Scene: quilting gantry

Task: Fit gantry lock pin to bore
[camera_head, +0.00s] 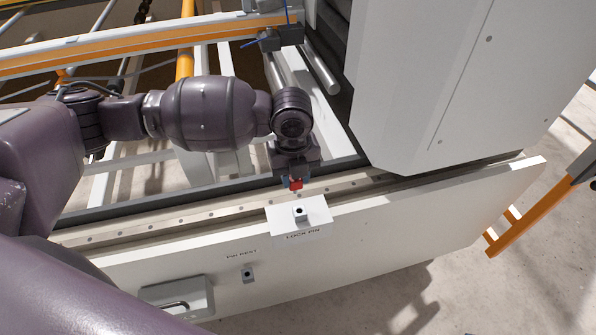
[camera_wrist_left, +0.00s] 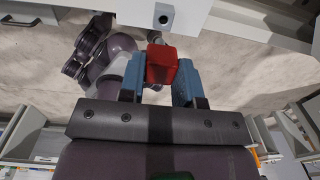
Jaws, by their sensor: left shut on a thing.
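My left gripper (camera_head: 294,181) is shut on the red lock pin (camera_head: 296,184), just behind and above the lock pin bore. The bore is in a small grey block (camera_head: 300,211) on a white plate (camera_head: 318,213) marked LOCK PIN. In the left wrist view the bore block (camera_wrist_left: 163,15) lies beyond the pin, apart from it in the picture. My right gripper is in neither view.
A grey handle box (camera_head: 177,297) is further left. A large white machine housing (camera_head: 440,80) stands close on the right. A rail (camera_head: 215,212) with bolts runs along the beam.

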